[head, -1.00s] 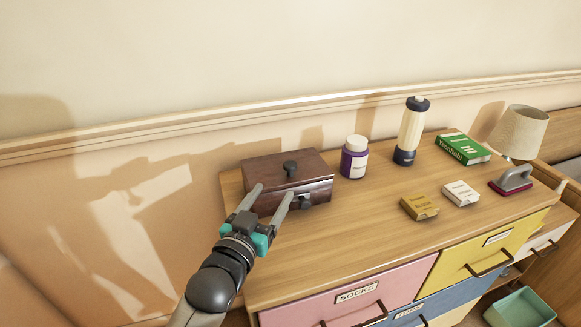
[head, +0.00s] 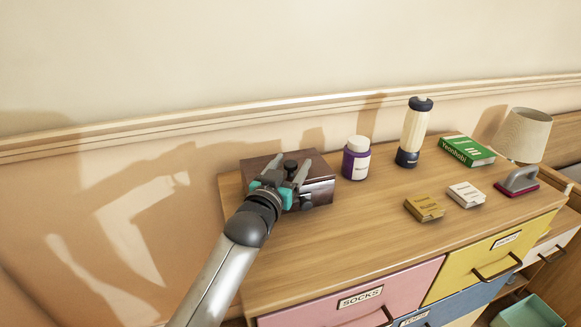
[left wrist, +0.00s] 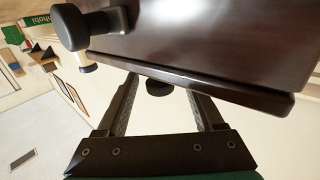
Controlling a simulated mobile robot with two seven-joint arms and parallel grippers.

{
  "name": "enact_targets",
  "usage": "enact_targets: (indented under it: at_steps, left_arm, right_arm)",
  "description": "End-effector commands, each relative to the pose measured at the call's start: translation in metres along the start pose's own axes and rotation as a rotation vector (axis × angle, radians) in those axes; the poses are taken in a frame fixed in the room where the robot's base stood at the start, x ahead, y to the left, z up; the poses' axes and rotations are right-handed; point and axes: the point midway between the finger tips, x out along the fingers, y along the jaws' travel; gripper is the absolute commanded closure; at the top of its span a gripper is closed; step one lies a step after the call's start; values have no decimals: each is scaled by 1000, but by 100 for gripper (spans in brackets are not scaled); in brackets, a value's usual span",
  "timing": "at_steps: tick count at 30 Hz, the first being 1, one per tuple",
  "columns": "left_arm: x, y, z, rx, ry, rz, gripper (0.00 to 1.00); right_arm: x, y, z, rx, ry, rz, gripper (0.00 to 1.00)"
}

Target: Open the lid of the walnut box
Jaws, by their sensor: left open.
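The walnut box (head: 322,187) is dark brown and stands at the left end of the dresser top, its lid down. A black knob (head: 291,166) sits on the lid and another dark knob (head: 305,201) on the front. My left gripper (head: 292,161) is open above the box, its fingers apart on either side of the lid knob. In the left wrist view the lid knob (left wrist: 159,89) shows between the fingers, partly hidden behind the lid edge. The front knob (left wrist: 82,27) is large at upper left. I cannot tell whether a finger touches anything. My right gripper is out of view.
A purple jar (head: 355,160) stands just right of the box. A bottle (head: 413,133), a green book (head: 466,151), two small boxes, an iron-like object (head: 518,181) and a lamp (head: 524,133) are farther right. The wall is close behind. The dresser top in front is clear.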

Motion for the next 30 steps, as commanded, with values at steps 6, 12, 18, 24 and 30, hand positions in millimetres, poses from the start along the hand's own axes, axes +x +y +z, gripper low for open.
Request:
enact_targets:
  at_steps: [6,12,18,24,30]
  left_arm:
    - [0,0,0,0,0,0,33]
    - [0,0,0,0,0,0,56]
    - [0,0,0,0,-1,0,78]
    - [0,0,0,1,-1,0,100]
    - [0,0,1,1,-1,0,100]
  right_arm:
    - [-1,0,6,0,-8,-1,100]
    - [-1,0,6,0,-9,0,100]
    - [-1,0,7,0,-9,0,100]
    - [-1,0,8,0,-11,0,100]
    - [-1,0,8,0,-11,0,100]
